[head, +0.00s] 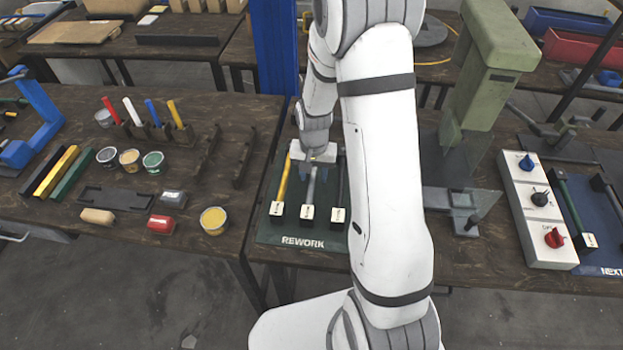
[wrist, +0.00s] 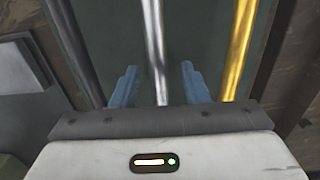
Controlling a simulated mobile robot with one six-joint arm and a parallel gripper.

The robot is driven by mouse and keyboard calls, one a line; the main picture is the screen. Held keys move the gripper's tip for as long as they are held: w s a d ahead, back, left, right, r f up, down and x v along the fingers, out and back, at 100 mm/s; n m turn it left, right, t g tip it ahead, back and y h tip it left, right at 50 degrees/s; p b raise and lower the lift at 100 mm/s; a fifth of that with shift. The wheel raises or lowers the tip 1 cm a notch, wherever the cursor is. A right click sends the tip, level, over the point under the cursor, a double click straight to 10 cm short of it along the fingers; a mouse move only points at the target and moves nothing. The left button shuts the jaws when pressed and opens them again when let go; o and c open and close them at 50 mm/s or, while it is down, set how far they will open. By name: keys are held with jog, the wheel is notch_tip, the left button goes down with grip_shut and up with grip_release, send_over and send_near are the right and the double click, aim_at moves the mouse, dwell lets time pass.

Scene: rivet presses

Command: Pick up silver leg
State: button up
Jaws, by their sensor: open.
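The silver leg (head: 309,185) lies on the green REWORK mat (head: 302,242) in the head view, between a yellow leg (head: 283,178) and a dark leg (head: 340,185). Each leg has a white labelled block at its near end. My gripper (head: 318,154) is over the far part of the legs. In the wrist view my gripper (wrist: 158,84) is open, with one blue finger on each side of the silver leg (wrist: 154,45). The gold-yellow leg (wrist: 239,50) is right of the fingers and the dark leg (wrist: 74,45) is left. I cannot tell the height of the fingertips above the mat.
My arm hides part of the bench right of the mat. A green press (head: 484,70) stands there, with a white control box (head: 535,210) further right. A blue post (head: 275,48) rises behind the mat. Cups and coloured sticks cover the left table (head: 235,190).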

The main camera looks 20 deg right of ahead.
jog(key=shift+f, duration=0.55)
jog(key=shift+c, duration=0.5)
grip_shut()
